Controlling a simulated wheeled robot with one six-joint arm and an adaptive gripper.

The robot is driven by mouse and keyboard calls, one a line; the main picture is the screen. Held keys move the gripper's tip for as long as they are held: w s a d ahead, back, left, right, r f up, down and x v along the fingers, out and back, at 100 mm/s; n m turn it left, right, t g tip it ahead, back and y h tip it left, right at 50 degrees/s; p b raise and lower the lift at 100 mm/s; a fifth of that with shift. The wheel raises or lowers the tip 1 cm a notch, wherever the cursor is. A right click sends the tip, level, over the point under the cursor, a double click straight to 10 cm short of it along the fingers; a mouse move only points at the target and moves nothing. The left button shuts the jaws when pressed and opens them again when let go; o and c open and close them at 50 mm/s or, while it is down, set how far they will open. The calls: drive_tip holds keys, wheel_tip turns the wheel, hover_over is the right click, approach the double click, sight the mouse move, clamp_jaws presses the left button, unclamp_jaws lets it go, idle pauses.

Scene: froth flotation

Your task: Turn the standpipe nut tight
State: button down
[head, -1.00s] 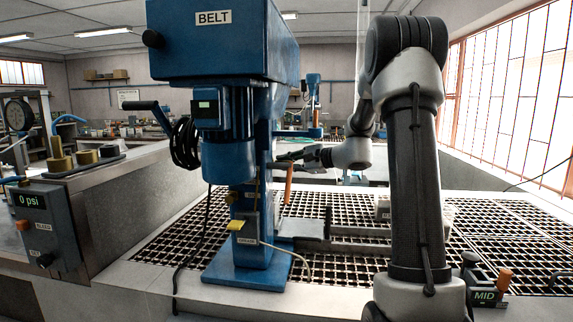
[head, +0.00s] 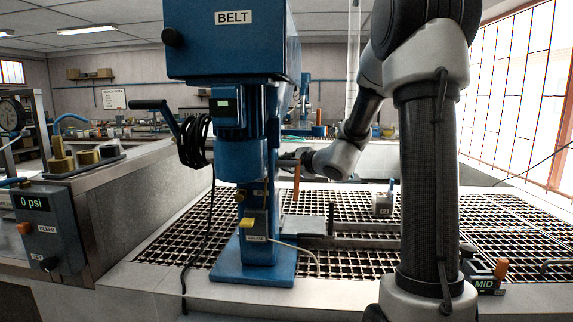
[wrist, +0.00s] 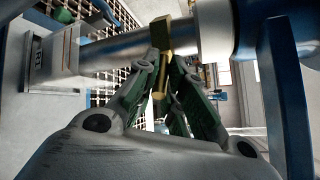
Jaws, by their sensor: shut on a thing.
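Part of the nut is hidden by the fingers. In the head view my gripper (head: 288,160) reaches in behind the blue flotation machine (head: 232,45), and its tips and the nut are hidden by the machine's column.
An orange handle (head: 296,181) hangs beside my gripper. Black grating (head: 350,215) covers the bench. A pressure box (head: 45,225) reads 0 psi at the left. A box marked MID (head: 484,283) stands at the front right. A grey block (head: 383,204) lies on the grating.

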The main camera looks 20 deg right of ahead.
idle(0.4)
drive_tip(key=c, duration=1.5)
unclamp_jaws()
